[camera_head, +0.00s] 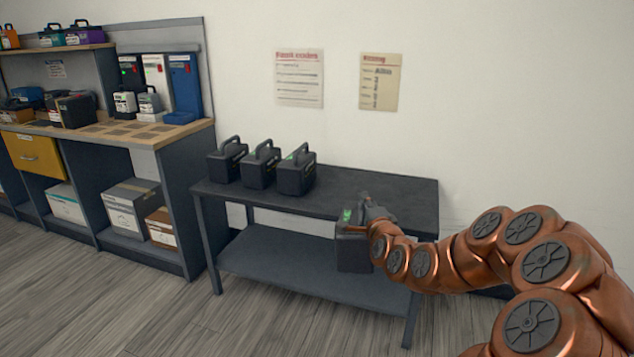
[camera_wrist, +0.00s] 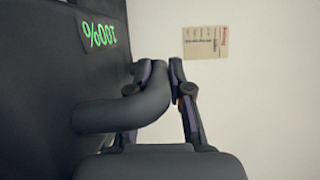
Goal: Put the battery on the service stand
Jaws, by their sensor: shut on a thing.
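A dark battery (camera_head: 352,255) with a green display hangs upright from my gripper (camera_head: 376,212) in front of the dark two-level table (camera_head: 385,190). In the head view it covers part of the table's front edge and lower shelf. In the wrist view the battery (camera_wrist: 40,110) shows "100%" in green. My gripper (camera_wrist: 165,95) is shut on its curved handle. Three similar dark batteries (camera_head: 260,167) stand in a row on the left half of the table top. No label marks the table as the service stand.
The right half of the table top is bare. A workbench (camera_head: 120,135) at the left holds chargers and batteries, with boxes (camera_head: 130,207) below. Two notices (camera_head: 380,82) hang on the wall. The wood floor (camera_head: 270,325) in front is clear.

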